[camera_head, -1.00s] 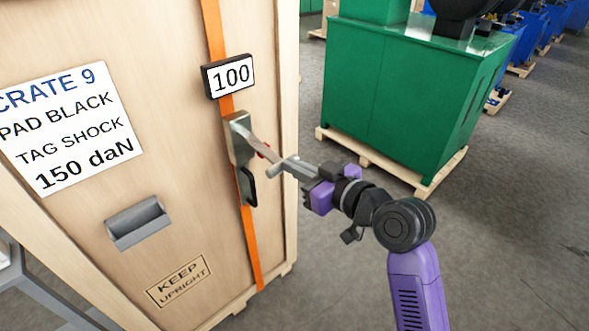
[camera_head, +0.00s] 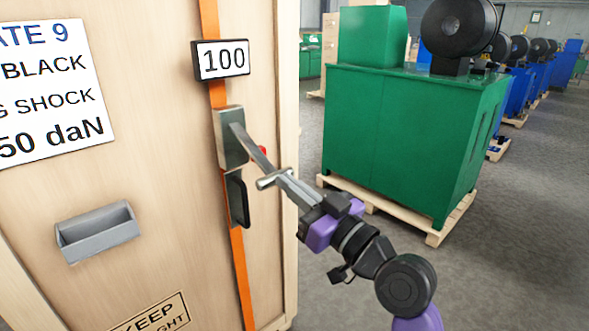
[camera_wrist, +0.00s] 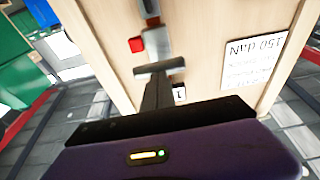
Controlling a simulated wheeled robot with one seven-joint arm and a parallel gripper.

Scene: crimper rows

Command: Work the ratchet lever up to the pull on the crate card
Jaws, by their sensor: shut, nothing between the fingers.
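The crate card (camera_head: 50,95) is partly cut off at the left; "9", "BLACK", "SHOCK" and "50 daN" show. The readout (camera_head: 221,60) on the orange strap says 100. Below it is the metal ratchet (camera_head: 229,138). Its lever (camera_head: 254,153) slants out, down and to the right, with a crossbar (camera_head: 273,179) near its end. My gripper (camera_head: 290,186) is shut with nothing between its fingers, its tips at the crossbar, seemingly touching. In the wrist view the crossbar (camera_wrist: 159,68) lies just ahead of my fingers (camera_wrist: 157,92); the ratchet body (camera_wrist: 157,42) is beyond.
A black handle (camera_head: 237,198) sits below the ratchet, with a red part (camera_head: 263,150) beside the lever. A grey holder (camera_head: 97,232) is fixed on the crate front (camera_head: 150,170). A green machine (camera_head: 410,135) on a pallet stands behind right. Open floor (camera_head: 480,270) lies at right.

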